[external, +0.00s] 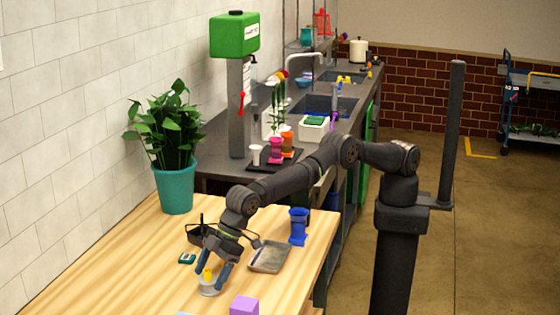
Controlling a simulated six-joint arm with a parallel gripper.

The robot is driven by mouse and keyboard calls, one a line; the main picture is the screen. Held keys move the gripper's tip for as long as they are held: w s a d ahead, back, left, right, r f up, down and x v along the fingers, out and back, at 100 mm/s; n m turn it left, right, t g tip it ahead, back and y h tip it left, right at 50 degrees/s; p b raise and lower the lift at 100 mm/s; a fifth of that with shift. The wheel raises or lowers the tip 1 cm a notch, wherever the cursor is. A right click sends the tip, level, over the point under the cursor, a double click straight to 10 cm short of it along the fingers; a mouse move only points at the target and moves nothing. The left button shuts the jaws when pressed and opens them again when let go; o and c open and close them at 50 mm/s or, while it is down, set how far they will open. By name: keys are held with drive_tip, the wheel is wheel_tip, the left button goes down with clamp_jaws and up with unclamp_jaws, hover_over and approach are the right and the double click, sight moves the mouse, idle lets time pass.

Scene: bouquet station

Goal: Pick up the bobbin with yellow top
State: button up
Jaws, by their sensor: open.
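The bobbin with yellow top (208,287) stands upright on the wooden table (110,270), low in the external view. Its body is pale grey and its small yellow top shows between my fingers. My gripper (212,275) points down, open, with one finger to the left of the bobbin's top and one to the right. The fingers look close to the bobbin, but I cannot tell whether they touch it. Part of the bobbin is hidden by the fingers.
A metal tray (270,257) and a blue cup-like holder (298,227) stand to the right. A purple block (244,305) is near the front. A small green item (187,258) and a black basket (197,237) lie behind left. A potted plant (175,190) stands at the wall.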

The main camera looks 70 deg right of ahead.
drive_tip(key=shift+a+f, duration=0.1)
drive_tip(key=shift+f, duration=0.1)
drive_tip(key=c, duration=1.1)
drive_tip(key=shift+o, duration=0.2)
drive_tip(key=shift+r, duration=0.15)
